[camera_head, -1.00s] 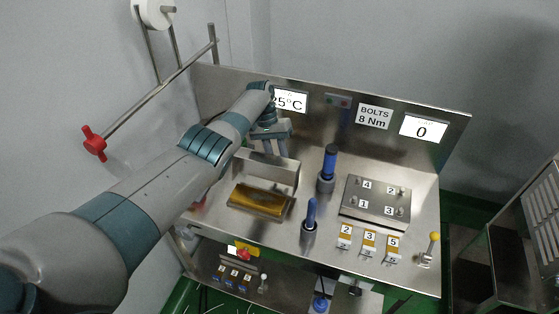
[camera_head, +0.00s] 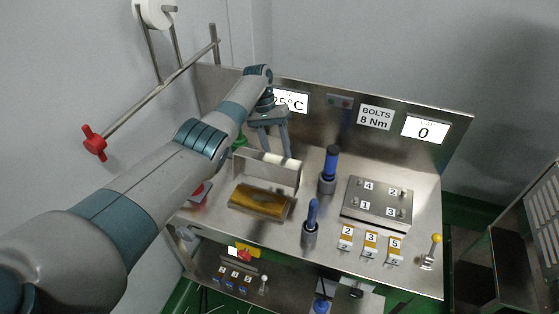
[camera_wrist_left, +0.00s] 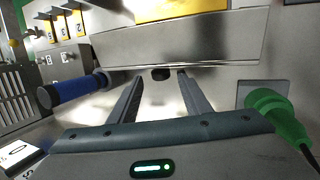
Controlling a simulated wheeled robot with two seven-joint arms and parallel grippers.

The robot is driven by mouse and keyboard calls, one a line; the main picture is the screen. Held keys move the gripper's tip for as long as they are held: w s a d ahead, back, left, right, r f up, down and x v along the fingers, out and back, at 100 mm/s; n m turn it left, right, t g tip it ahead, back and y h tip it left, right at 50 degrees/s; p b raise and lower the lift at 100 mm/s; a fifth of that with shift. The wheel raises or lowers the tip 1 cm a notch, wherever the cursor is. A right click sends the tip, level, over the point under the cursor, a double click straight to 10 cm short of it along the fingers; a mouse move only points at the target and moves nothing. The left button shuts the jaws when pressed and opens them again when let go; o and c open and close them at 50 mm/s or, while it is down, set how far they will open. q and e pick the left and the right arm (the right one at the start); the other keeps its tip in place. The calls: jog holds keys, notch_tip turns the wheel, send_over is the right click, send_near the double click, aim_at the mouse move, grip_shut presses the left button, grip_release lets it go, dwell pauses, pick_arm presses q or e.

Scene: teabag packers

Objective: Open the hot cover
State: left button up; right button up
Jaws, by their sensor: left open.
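The hot cover appears to be the upright metal panel (camera_head: 277,176) behind an amber-brown block (camera_head: 258,202) on the left of the steel bench. In the left wrist view the open fingers (camera_wrist_left: 158,78) reach toward a metal face (camera_wrist_left: 215,50) with a small dark slot between the fingertips. Nothing is between the fingers. I cannot tell whether they touch the metal. My right gripper is not in view.
Two blue-handled tools (camera_head: 329,165) (camera_head: 310,219) stand right of the cover. A numbered bolt plate (camera_head: 378,203) and yellow-labelled blocks (camera_head: 370,243) lie further right. A green-handled tool (camera_wrist_left: 275,112) is close beside the gripper. A back panel with displays rises behind.

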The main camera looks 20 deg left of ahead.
pick_arm(q)
jog(key=b+v, duration=0.3)
jog(key=v, duration=0.9)
jog(key=shift+w+r+b, duration=0.15)
jog(key=shift+r+b, duration=0.15)
jog(key=shift+b, duration=0.05)
jog(key=shift+f, duration=0.15)
